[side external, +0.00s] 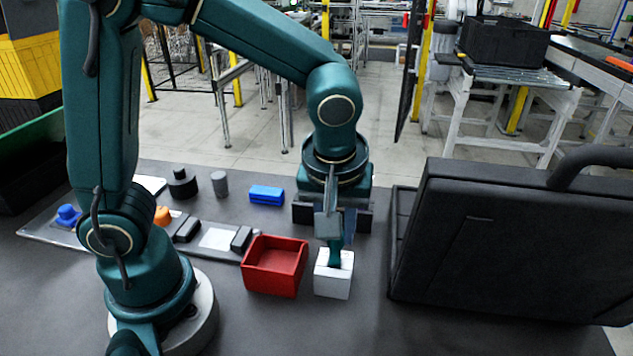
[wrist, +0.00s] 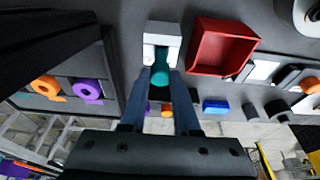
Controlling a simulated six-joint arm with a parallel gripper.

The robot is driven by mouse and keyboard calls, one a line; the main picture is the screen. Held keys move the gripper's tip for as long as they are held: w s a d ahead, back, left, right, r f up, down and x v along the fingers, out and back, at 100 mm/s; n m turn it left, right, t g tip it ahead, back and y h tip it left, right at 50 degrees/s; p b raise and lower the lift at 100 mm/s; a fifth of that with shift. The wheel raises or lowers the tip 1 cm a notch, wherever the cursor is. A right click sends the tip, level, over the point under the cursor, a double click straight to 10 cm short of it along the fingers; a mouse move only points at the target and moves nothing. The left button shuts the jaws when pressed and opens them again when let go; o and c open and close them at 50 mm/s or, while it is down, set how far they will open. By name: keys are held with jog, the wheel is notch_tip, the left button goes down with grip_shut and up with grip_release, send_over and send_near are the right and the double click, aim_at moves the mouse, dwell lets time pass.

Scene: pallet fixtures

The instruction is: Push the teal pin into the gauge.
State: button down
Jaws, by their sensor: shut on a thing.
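The gauge (side external: 333,284) is a white block on the dark table, just right of the red bin. In the wrist view the gauge (wrist: 163,29) shows a dark notch on its near side. My gripper (side external: 335,238) is above the gauge, pointing down, with its fingers shut on the teal pin (side external: 336,252). The pin also shows between the fingers in the wrist view (wrist: 160,77). The pin's lower end meets the gauge at its top opening; I cannot tell how deep it sits. The fingers partly hide the pin.
A red bin (side external: 275,266) stands close left of the gauge. An open black case (side external: 510,240) stands to the right. A blue block (side external: 266,194), a grey cylinder (side external: 220,184) and a pale fixture strip (side external: 82,236) lie behind and left. The table in front of the gauge is clear.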

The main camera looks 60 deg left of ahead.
jog(key=shift+f, duration=0.55)
jog(key=shift+c, duration=0.8)
grip_release()
jog(key=shift+r, duration=4.5)
